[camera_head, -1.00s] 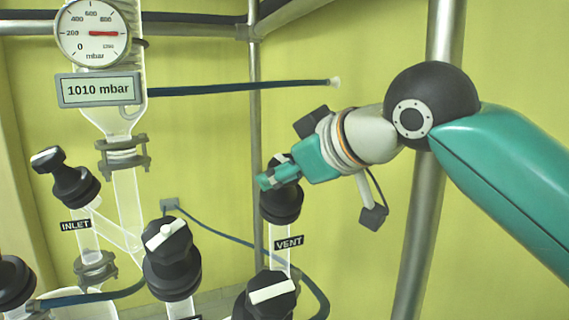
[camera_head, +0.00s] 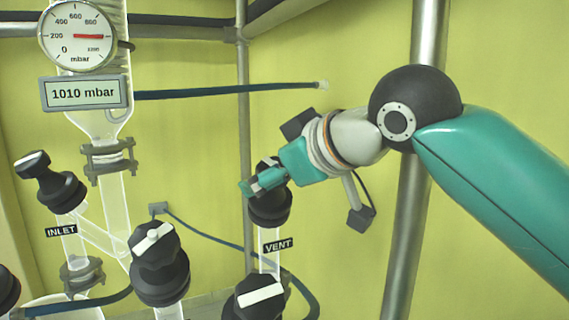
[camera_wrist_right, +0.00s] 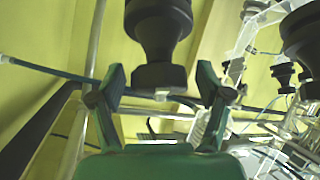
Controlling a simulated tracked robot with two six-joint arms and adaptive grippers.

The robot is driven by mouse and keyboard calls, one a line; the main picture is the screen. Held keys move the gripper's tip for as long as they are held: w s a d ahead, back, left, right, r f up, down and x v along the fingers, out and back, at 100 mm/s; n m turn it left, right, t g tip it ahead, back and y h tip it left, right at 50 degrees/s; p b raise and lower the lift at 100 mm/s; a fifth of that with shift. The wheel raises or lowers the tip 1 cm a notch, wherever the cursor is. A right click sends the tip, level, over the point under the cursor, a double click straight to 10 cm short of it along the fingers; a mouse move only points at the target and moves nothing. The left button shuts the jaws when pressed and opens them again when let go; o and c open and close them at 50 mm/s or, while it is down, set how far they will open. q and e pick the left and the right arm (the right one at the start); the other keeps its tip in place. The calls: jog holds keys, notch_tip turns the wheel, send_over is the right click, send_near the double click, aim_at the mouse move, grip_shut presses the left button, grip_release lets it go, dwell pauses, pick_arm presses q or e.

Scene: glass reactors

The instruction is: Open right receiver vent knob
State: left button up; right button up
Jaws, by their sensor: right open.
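The black vent knob (camera_head: 270,206) with the VENT label (camera_head: 278,245) below it stands on a glass tube at mid-picture in the head view. My right gripper (camera_head: 256,184) is at its upper part and covers some of it. In the right wrist view the fingers of my right gripper (camera_wrist_right: 161,84) are spread apart. The narrower end of a black knob (camera_wrist_right: 158,76), with a small white mark, lies between them, with gaps visible on both sides. My left gripper is not in view.
Other black knobs stand close by: one with a white bar (camera_head: 260,297) in front, one to the left (camera_head: 160,262) and the INLET knob (camera_head: 50,184). A gauge (camera_head: 77,36) and a display (camera_head: 86,93) reading 1010 mbar are at upper left. A metal post (camera_head: 408,215) stands at right.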

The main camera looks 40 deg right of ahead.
jog(key=m+h+b, duration=0.2)
jog(key=m, duration=0.1)
jog(key=shift+a+f+m, duration=0.1)
jog(key=shift+f+m, duration=0.1)
jog(key=shift+m, duration=0.1)
jog(key=shift+r+m+h+b, duration=0.1)
jog(key=shift+m+h+b, duration=0.35)
jog(key=shift+m+h, duration=0.65)
jog(key=m+h, duration=0.1)
jog(key=m, duration=0.2)
jog(key=shift+h, duration=0.3)
jog(key=v, duration=1.7)
jog(key=shift+d+r, duration=0.3)
jog(key=shift+r, duration=0.05)
jog(key=shift+w, duration=0.15)
